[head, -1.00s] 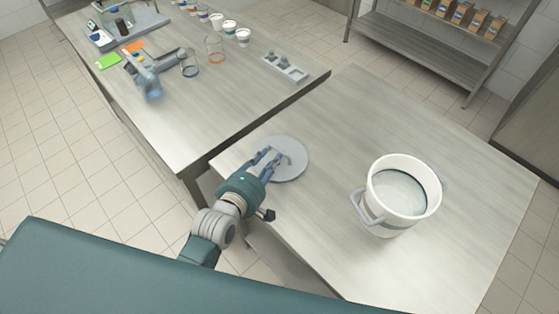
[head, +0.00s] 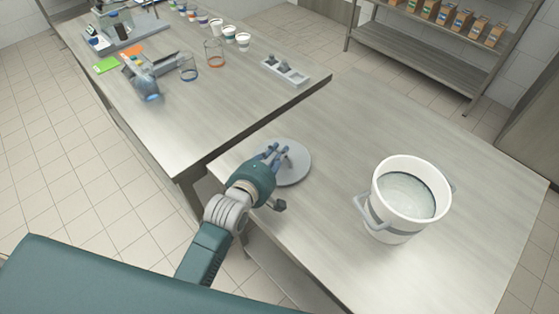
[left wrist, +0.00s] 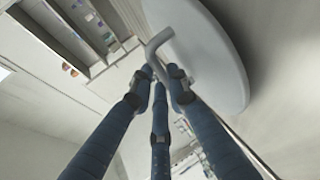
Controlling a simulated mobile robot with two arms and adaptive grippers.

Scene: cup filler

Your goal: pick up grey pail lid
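The grey pail lid (head: 297,170) is a flat round disc on the near table, close to its left corner. In the left wrist view the lid (left wrist: 215,50) fills the upper right, with a bent rod handle (left wrist: 158,42). My left gripper (head: 277,152) reaches over the lid from the lower left. In the left wrist view its blue fingers (left wrist: 160,76) are drawn together around the handle's lower part and seem shut on it. The lid appears still on the table. The white pail (head: 408,192) stands open to the right. My right gripper is not in view.
A second table (head: 200,105) adjoins at the upper left, with cups, glass beakers (head: 214,54) and a grey rack (head: 285,70). A shelf with cartons (head: 450,16) stands at the back right. The near table is clear between lid and pail.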

